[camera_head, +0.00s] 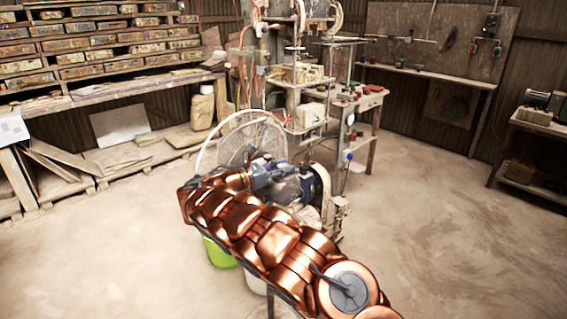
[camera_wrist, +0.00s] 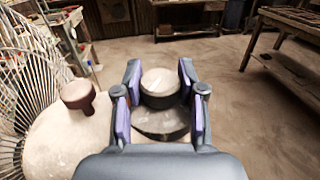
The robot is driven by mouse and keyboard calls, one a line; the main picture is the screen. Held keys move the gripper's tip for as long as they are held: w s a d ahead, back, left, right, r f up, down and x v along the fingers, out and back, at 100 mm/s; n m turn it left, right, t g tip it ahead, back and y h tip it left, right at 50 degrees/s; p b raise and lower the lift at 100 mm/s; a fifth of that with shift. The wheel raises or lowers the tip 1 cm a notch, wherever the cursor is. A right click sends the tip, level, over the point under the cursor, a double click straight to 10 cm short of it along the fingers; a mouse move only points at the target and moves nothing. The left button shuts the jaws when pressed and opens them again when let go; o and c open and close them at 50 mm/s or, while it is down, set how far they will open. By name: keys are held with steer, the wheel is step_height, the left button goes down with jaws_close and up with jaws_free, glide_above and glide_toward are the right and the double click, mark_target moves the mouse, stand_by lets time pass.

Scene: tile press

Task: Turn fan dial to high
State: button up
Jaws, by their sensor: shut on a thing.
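In the wrist view a pale round dial (camera_wrist: 161,86) sits between the two purple-padded fingers of my gripper (camera_wrist: 160,92). The gripper is shut on it, one finger on each side. A wider round base shows just under the dial. A fan's wire cage (camera_wrist: 28,85) stands at the left of the wrist view. In the head view the white-rimmed fan (camera_head: 236,138) stands at the middle, partly hidden behind my copper arm. The dial and my fingertips are hidden there. I cannot read any setting marks on the dial.
A brown knob (camera_wrist: 78,95) stands on the pale surface left of my gripper. A tile press (camera_head: 300,75) and a work table (camera_head: 362,105) stand behind the fan. A green bucket (camera_head: 219,253) is below my arm. The floor at the right is clear.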

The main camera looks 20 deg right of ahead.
steer(key=shift+m+g+p, duration=0.5)
steer(key=shift+m+g, duration=0.1)
steer(key=shift+g, duration=0.3)
steer(key=o, duration=1.2)
steer(key=shift+c, duration=0.2)
steer(key=shift+a, duration=0.15)
steer(key=a, duration=1.1)
steer(key=shift+s+a, duration=0.3)
steer(key=shift+a, duration=0.05)
